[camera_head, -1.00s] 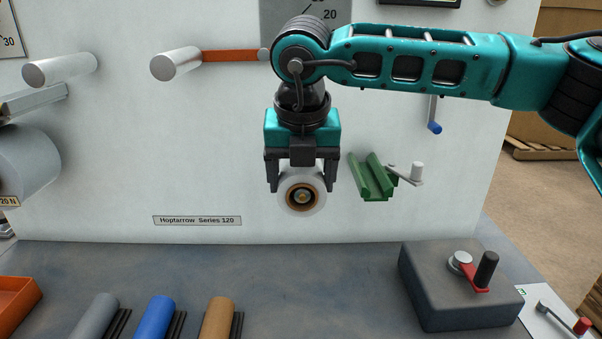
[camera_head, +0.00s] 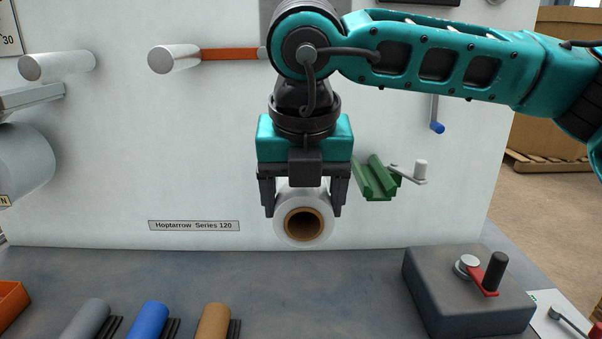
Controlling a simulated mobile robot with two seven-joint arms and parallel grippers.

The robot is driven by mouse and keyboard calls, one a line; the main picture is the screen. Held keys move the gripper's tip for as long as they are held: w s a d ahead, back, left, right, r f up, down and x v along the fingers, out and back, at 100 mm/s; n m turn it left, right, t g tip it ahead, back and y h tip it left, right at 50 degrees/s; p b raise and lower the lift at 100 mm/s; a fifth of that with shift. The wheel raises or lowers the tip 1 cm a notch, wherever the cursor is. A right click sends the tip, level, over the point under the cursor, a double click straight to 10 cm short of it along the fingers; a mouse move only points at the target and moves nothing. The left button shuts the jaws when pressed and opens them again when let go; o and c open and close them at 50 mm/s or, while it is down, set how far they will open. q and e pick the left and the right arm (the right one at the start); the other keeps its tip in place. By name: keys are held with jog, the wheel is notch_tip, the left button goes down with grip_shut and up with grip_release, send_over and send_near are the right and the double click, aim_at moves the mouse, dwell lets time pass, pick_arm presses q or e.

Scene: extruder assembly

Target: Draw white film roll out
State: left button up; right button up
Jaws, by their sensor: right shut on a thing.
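The white film roll (camera_head: 283,231) shows end-on, with a brown core that looks hollow and dark inside. My right gripper (camera_head: 304,209) points down from above, with one finger on each side of the roll, and is shut on it. The roll is in front of the white machine panel (camera_head: 130,130), below the gripper's palm. Whatever is behind the roll is hidden. My left gripper is not in view.
A green V-shaped bracket (camera_head: 377,181) and a small crank are right of the roll. Grey, blue (camera_head: 147,325) and brown rolls lie at the front left. A dark box (camera_head: 467,292) with a red crank stands front right. An orange tray (camera_head: 12,300) is at the left edge.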

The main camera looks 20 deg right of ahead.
aim_at(303, 206)
jog(key=shift+s+a, duration=0.2)
jog(key=shift+s, duration=0.4)
jog(key=shift+s+a+b, duration=0.2)
jog(key=shift+s+b, duration=0.2)
jog(key=shift+s, duration=0.15)
jog(key=shift+s+a+b, duration=0.15)
jog(key=shift+s+b, duration=0.25)
jog(key=shift+s, duration=0.15)
jog(key=s, duration=0.2)
jog(key=s+a+b, duration=0.1)
jog(key=s, duration=0.1)
jog(key=shift+b, duration=0.3)
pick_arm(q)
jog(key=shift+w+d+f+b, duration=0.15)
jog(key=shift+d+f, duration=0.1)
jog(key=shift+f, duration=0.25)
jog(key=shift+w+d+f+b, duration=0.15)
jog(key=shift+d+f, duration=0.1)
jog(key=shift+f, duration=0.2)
pick_arm(e)
jog(key=shift+s+a, duration=0.3)
jog(key=shift+s, duration=0.6)
jog(key=shift+s+a, duration=0.25)
jog(key=shift+s, duration=0.65)
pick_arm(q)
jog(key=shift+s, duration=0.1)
